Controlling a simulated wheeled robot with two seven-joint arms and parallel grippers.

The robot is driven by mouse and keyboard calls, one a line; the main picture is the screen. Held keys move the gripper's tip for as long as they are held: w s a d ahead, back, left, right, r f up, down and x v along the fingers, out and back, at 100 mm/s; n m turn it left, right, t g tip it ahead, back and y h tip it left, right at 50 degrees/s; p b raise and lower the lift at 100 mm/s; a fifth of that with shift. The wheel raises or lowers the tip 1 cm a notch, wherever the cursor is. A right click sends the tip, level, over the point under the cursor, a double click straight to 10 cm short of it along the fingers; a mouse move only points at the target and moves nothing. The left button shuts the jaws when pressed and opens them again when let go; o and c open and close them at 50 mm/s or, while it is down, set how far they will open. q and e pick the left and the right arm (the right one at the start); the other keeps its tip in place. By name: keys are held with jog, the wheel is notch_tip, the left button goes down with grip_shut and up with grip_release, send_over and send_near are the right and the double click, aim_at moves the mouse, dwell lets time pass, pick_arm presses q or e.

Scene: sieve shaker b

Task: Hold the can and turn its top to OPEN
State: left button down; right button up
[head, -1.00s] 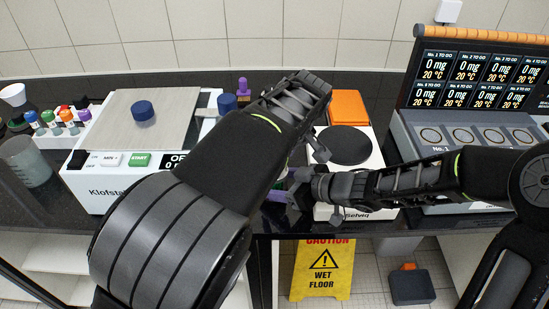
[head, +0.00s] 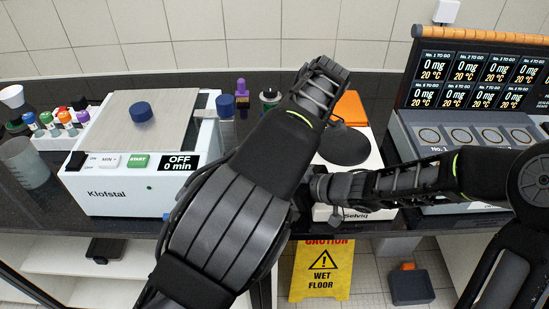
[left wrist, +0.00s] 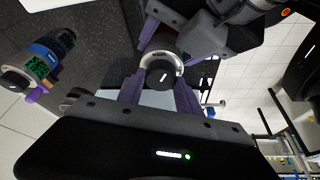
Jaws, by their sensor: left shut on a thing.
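The can (left wrist: 176,61) shows in the left wrist view as a small round dark top with a pale ring around it. My left gripper (left wrist: 160,94) has its purple fingers on both sides of this top and is shut on it. My right gripper (left wrist: 177,38) is just beyond, with purple fingers close around the can's far side; whether they are tight on it is hidden. In the head view my left forearm covers the can and the left fingers. I cannot read any OPEN mark on the top.
A white Klofstal machine (head: 125,197) stands left, with a blue round piece (head: 141,111) on its plate. A white Selvig device (head: 372,165) with a dark disc is behind my arms. A multi-screen unit (head: 470,140) stands right. A yellow wet-floor sign (head: 322,272) stands below.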

dwell(0.3)
pick_arm(q)
jog(key=c, duration=0.8)
grip_release()
